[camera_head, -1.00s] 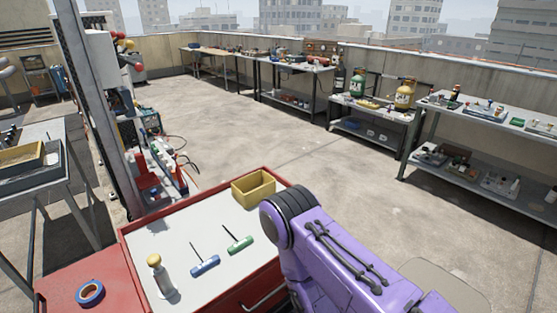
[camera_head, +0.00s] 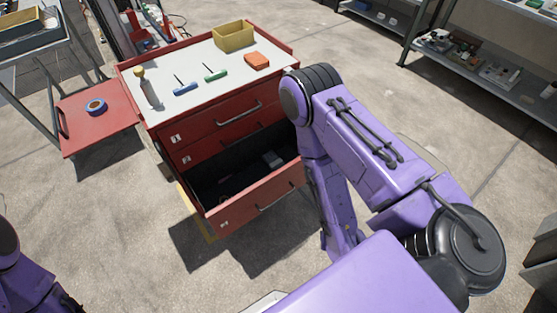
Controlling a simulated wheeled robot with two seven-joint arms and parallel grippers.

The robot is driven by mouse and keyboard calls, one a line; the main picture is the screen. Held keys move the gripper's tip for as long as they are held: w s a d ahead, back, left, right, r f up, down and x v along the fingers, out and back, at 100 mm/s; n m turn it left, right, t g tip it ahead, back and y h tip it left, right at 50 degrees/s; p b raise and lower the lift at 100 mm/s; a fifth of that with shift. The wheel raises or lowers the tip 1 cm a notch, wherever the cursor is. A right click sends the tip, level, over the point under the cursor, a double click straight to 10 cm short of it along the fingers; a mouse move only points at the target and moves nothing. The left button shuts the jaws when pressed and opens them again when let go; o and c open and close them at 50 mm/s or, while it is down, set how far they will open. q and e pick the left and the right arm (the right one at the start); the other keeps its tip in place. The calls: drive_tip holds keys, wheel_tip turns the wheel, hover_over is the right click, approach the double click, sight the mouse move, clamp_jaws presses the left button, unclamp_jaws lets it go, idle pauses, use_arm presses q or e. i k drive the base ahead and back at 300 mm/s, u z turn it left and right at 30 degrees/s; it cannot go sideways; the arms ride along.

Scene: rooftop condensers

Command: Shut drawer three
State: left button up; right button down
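A red tool cabinet (camera_head: 214,128) stands ahead of me with its drawers facing me. Its lowest visible drawer (camera_head: 258,202), third from the top, is pulled well out and shows a dark inside with a small grey item (camera_head: 271,158) in it. The two drawers above it look shut. My purple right arm reaches down just right of the open drawer, and its gripper is hidden. At the lower left only part of my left arm shows, without its gripper.
On the cabinet top are a yellow bin (camera_head: 234,37), an orange block (camera_head: 257,61), a blue T-handle tool (camera_head: 185,89), a green T-handle tool (camera_head: 215,75) and a bottle (camera_head: 148,90). A red side shelf (camera_head: 98,127) holds blue tape (camera_head: 96,106). Floor in front is clear.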

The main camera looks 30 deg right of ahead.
sight(252, 190)
drive_tip(key=z, duration=1.4)
drive_tip(key=k, duration=1.25)
drive_tip(key=u, duration=0.2)
drive_tip(key=i, duration=0.6)
drive_tip(key=u, duration=0.6)
drive_tip(key=i, duration=0.85)
drive_tip(key=z, duration=0.45)
